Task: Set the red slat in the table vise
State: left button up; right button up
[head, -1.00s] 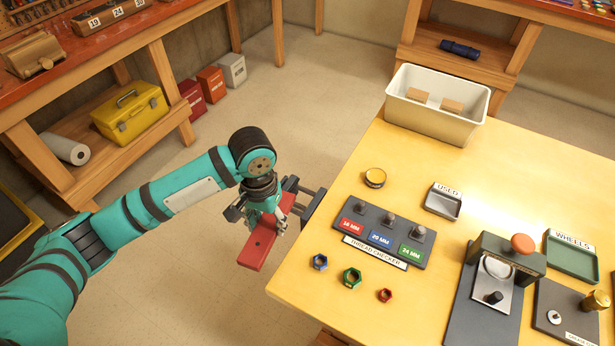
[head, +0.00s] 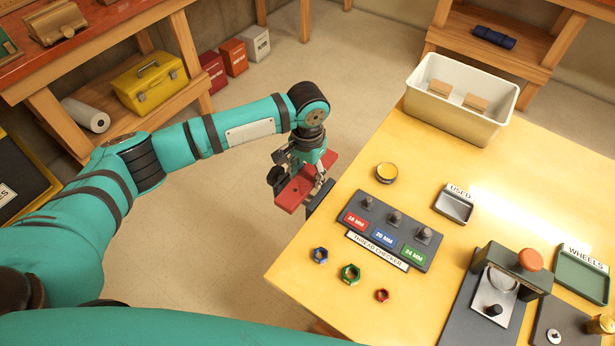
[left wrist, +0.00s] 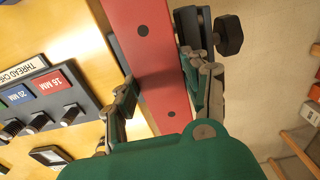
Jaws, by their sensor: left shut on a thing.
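The red slat (head: 290,194) is a flat bar with dark holes, held roughly level at the table's left edge. My left gripper (head: 308,173) is shut on its middle from above. The left wrist view shows the slat (left wrist: 148,55) between the fingers of that gripper (left wrist: 165,85). The dark table vise (head: 317,197) sticks out from the table's left edge, partly hidden by the slat and gripper. In the left wrist view, vise parts show on both sides of the slat, with a black knob (left wrist: 229,35) at right. I cannot tell how deep the slat sits between the jaws. My right gripper is out of view.
A white bin (head: 462,112) with two blocks stands at the back. Open floor lies left of the vise.

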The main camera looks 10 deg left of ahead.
aim_at(307, 177)
pick_arm(q)
notch_tip(307, 177, down, 2)
jog(key=shift+f, duration=0.3)
jog(key=shift+s+a+f, duration=0.1)
jog(key=shift+s+f, duration=0.2)
jog(key=shift+f, duration=0.2)
jog(key=o, duration=0.8)
jog(key=shift+s, duration=0.1)
jog(key=shift+c, duration=0.2)
jog(key=o, duration=0.5)
jog(key=shift+w+f, duration=0.2)
jog(key=shift+c, duration=0.2)
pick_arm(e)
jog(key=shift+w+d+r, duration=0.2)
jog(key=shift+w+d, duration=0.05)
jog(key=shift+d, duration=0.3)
pick_arm(q)
jog(key=shift+r, duration=0.1)
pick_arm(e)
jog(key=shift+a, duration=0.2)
pick_arm(q)
jog(key=shift+r, duration=0.3)
jog(key=r+b, duration=0.1)
jog(key=r, duration=1.1)
jog(key=shift+w+r, duration=0.15)
jog(key=shift+w, duration=0.05)
jog(key=shift+r, duration=0.35)
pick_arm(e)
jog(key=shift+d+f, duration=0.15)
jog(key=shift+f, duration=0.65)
